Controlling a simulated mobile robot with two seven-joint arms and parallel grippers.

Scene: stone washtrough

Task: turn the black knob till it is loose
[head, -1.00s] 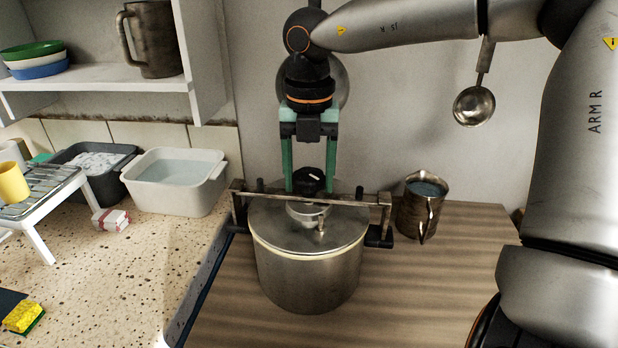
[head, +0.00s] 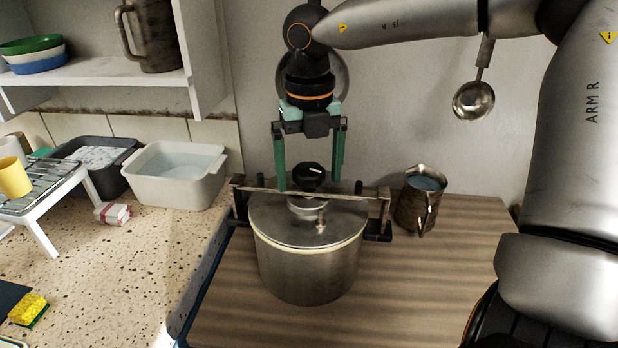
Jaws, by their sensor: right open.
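The black knob (head: 308,176) with a white mark stands above the clamp bar (head: 345,196) over the lid of a steel pot (head: 308,265). A round metal piece (head: 308,206) shows under the bar, above the lid. My right gripper (head: 310,186) points down from above with its green fingers open, one on each side of the knob. A gap shows between the knob and each finger. My left gripper is not in view.
A metal jug (head: 418,205) with liquid stands right of the pot on the wooden top (head: 430,285). A ladle (head: 474,98) hangs on the wall. A white basin of water (head: 176,178) stands left on the speckled counter (head: 110,265). The wood in front right is bare.

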